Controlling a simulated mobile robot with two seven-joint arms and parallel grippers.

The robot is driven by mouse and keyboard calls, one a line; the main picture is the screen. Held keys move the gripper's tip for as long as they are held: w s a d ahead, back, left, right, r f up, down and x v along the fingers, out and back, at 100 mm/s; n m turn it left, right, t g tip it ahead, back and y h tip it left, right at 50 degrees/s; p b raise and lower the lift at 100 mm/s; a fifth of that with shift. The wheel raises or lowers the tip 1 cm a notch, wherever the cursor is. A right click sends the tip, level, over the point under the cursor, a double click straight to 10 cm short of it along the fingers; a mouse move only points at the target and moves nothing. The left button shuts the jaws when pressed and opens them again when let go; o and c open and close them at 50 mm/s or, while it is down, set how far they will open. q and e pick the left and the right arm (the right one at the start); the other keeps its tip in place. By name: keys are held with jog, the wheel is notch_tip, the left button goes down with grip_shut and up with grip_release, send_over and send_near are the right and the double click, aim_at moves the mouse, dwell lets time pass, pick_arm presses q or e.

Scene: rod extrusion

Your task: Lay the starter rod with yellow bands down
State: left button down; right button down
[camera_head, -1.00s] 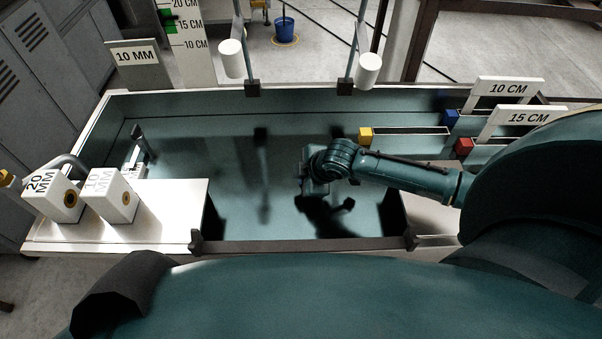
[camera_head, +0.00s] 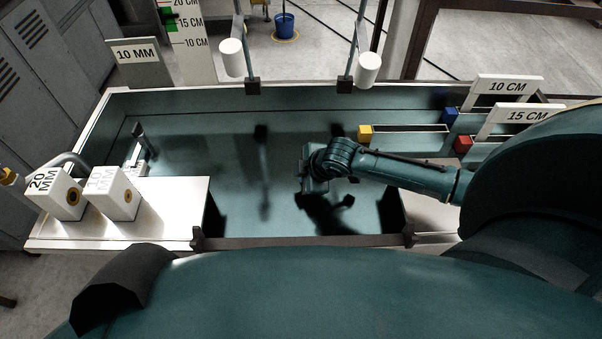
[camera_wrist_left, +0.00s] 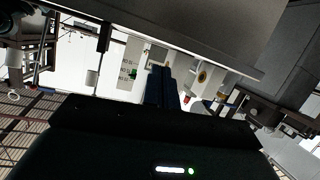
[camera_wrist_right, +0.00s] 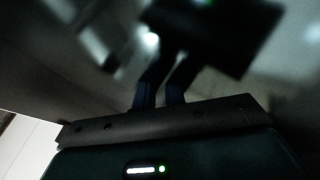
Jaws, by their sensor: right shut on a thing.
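My right gripper (camera_head: 312,190) hangs low over the teal trough (camera_head: 230,150), near its front middle, with a dark shadow beside it. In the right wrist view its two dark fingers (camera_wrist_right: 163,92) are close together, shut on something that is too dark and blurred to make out. I take it as the starter rod; no yellow bands show in any view. My left gripper does not show in the head view. In the left wrist view its fingers (camera_wrist_left: 161,85) lie side by side, shut, with no rod seen between them.
White blocks marked 20 MM (camera_head: 58,196) and 10 MM (camera_head: 112,193) stand on the white shelf at left. Yellow (camera_head: 365,132), blue (camera_head: 450,116) and red (camera_head: 462,144) blocks sit by the slots at right. Two posts with white cylinders (camera_head: 232,57) rise at the back.

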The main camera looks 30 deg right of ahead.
jog(key=c, duration=1.4)
grip_release()
